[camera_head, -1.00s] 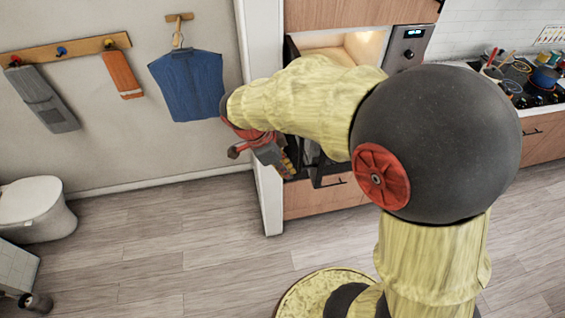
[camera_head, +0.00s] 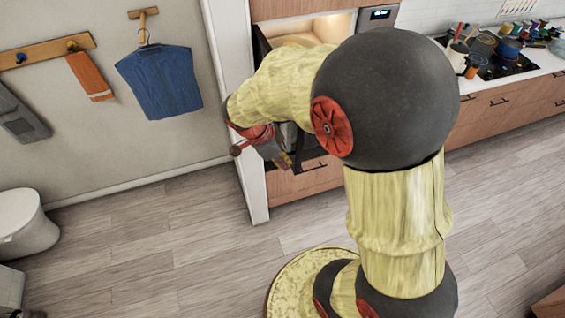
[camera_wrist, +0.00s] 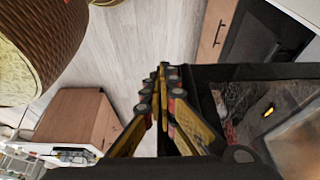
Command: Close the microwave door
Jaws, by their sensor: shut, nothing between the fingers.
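The microwave (camera_head: 378,14) is built into the wooden cabinet at the top centre of the head view, with a dark control panel and a lit display. Its lit interior shows, so it is open. My arm covers much of its front. A dark panel (camera_head: 310,152), seemingly the lowered door, shows below my arm. My gripper (camera_head: 284,163) is in front of the cabinet, beside this panel. In the wrist view my gripper (camera_wrist: 163,72) has its fingers together and empty. A dark frame (camera_wrist: 240,72) lies just right of the fingers; whether they touch it is unclear.
A white wall end (camera_head: 240,120) stands close left of the cabinet and my gripper. A toilet (camera_head: 22,215) is at far left. The wooden floor (camera_head: 160,235) is clear.

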